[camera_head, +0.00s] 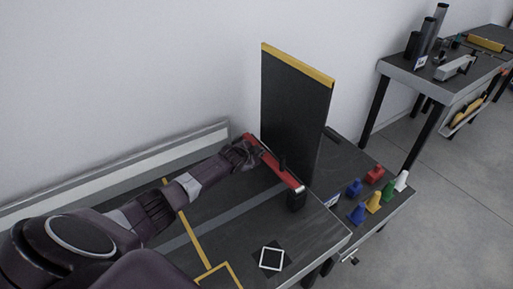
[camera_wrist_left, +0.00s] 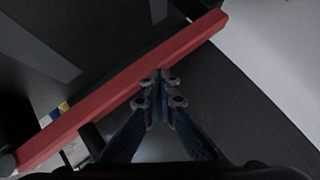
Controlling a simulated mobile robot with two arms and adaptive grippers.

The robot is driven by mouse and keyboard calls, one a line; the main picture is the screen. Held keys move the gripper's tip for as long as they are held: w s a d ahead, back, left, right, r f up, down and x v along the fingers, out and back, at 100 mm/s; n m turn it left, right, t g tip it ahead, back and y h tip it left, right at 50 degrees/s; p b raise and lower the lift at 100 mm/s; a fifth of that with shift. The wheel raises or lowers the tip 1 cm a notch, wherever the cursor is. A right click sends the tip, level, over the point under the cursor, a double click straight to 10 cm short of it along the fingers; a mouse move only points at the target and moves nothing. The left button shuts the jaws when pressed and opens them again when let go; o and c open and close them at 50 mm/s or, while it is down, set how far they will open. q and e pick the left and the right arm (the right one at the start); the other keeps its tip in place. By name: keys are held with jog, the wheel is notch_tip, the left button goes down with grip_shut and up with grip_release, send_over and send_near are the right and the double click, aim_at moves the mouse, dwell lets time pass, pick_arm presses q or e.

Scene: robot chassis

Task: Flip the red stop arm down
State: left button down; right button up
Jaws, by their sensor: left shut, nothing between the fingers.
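The red stop arm (camera_head: 280,170) is a long red bar in front of the upright black panel (camera_head: 293,100). Its near end is at a short dark post (camera_head: 297,201). My left gripper (camera_head: 250,150) is at the bar's far end, with its fingers shut and empty. In the left wrist view the red bar (camera_wrist_left: 105,97) crosses diagonally, and the shut fingertips (camera_wrist_left: 160,82) are right by its lower edge. I cannot tell whether they touch it. My right gripper is not in view.
The dark table (camera_head: 233,215) bears yellow lines and a white-framed square (camera_head: 271,258). Small coloured pieces, including a red one (camera_head: 375,174), stand on a lower surface at right. Another table (camera_head: 400,76) stands at the back right. A white wall is behind.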

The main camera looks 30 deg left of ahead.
pick_arm(q)
jog(key=s+a+r+p, duration=0.2)
jog(key=s+r+p, duration=0.2)
jog(key=r, duration=0.7)
jog(key=shift+s+a, duration=0.35)
jog(key=shift+s, duration=0.85)
